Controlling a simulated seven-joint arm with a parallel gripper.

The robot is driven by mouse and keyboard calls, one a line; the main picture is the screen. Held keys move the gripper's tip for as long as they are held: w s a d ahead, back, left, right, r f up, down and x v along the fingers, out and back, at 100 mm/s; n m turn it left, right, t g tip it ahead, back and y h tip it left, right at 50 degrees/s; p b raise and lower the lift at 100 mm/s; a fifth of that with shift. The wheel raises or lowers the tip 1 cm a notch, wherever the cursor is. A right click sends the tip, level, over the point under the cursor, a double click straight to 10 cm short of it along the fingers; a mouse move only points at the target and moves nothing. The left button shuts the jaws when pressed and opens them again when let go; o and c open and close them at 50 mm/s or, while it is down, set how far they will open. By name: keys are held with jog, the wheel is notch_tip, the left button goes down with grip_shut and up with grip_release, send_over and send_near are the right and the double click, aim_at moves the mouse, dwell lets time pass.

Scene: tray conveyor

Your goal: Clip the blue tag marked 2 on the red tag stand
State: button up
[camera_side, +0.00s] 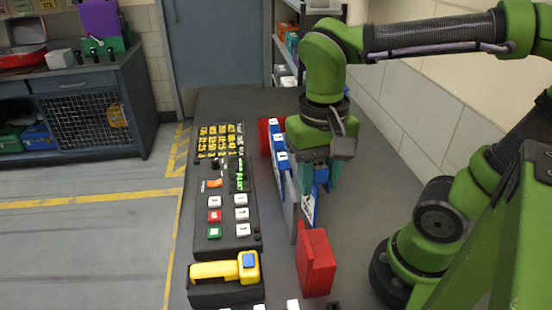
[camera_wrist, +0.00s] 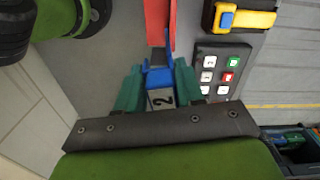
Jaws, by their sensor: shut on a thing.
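My gripper (camera_side: 321,182) has teal fingers pointing down and is shut on a blue tag (camera_side: 309,209) with a white face. In the wrist view the fingers of my gripper (camera_wrist: 158,76) stand either side of this blue tag (camera_wrist: 162,99), and its label reads 2. A red stand part (camera_side: 316,263) is on the counter just in front of my gripper; it also shows at the top of the wrist view (camera_wrist: 156,22). I cannot tell whether the held tag touches it.
Other blue tags (camera_side: 281,160) with white labels stand in a row left of and behind my gripper, with another red part (camera_side: 264,136) at the back. A dark button panel (camera_side: 229,225) and a yellow device (camera_side: 215,270) lie to the left. The counter right of my gripper is bare.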

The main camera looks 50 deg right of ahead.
aim_at(304, 239)
jog(key=shift+m, duration=0.9)
jog(key=shift+s+a+f, duration=0.1)
jog(key=shift+a+f, duration=0.45)
jog(key=shift+f, duration=1.3)
jog(key=shift+w+a+f, duration=0.1)
jog(key=shift+a+f, duration=0.4)
jog(key=shift+f, duration=1.4)
jog(key=shift+s+a+f, duration=0.1)
jog(key=shift+a+f, duration=0.45)
jog(key=shift+f, duration=1.3)
jog(key=o, duration=1.1)
jog(key=shift+o, duration=0.2)
